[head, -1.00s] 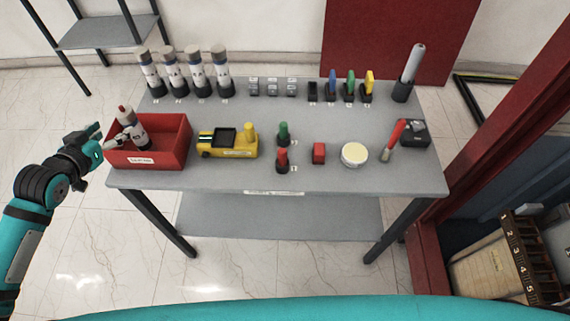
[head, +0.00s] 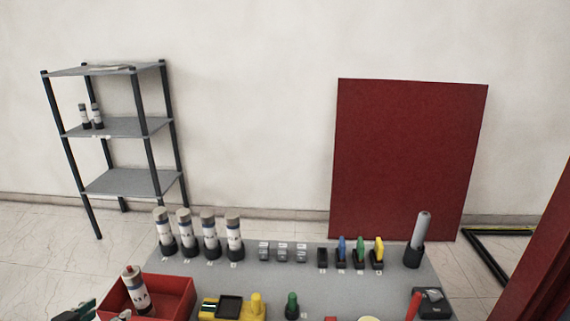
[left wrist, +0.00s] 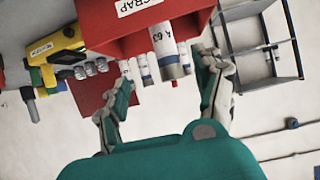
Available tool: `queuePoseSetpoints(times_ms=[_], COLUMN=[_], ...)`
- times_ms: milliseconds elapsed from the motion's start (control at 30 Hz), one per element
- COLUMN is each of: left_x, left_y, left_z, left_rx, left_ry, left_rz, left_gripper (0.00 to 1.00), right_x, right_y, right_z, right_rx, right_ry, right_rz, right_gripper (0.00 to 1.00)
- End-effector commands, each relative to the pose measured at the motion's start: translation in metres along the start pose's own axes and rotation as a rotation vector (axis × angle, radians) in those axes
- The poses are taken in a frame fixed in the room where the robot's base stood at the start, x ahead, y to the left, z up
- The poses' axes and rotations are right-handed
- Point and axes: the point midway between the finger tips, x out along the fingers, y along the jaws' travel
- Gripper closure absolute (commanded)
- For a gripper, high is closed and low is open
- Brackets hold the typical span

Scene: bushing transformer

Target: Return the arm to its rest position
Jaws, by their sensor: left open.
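My left gripper shows only in part at the bottom left corner of the head view (head: 75,312), beside the red bin. In the left wrist view, which is upside down, its two fingers stand wide apart with nothing between them (left wrist: 163,92). The red bin (head: 178,291) on the grey table also shows in the left wrist view (left wrist: 140,38), marked as scrap. A grey-and-white cylinder (head: 137,291) with a reddish top leans in the bin. My right gripper is in neither view.
The grey table (head: 300,277) holds several upright cylinders (head: 208,235) at its back left, small coloured items, a yellow tool (head: 257,305) and a grey rod in a holder (head: 420,240). A shelf rack (head: 120,127) and a red panel (head: 410,160) stand by the wall.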

Motion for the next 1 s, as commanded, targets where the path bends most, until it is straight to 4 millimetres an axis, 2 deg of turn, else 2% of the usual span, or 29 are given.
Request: queuePoseSetpoints(times_ms=[100,200,300,500,800,1000], left_x=[-0.005,-0.019,-0.035,-0.069,-0.124,-0.087], left_y=[0.037,0.073,0.1,0.144,0.197,0.194], left_z=[0.058,0.105,0.137,0.178,0.209,0.247], left_rx=[0.013,0.037,0.056,0.073,0.064,0.074], left_ry=[-0.14,-0.275,-0.382,-0.549,-0.761,-0.78], left_rz=[0.006,0.007,0.008,0.017,0.033,0.032], left_gripper=[0.32,0.32,0.32,0.32,0.32,0.32], right_x=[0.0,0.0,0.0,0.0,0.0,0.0], right_y=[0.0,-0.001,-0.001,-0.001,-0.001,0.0], right_z=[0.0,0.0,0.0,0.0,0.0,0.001], right_rx=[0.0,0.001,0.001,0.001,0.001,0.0], right_ry=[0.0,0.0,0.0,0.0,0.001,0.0], right_rz=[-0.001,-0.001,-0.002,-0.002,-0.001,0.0], right_gripper=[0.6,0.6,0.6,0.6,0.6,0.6])
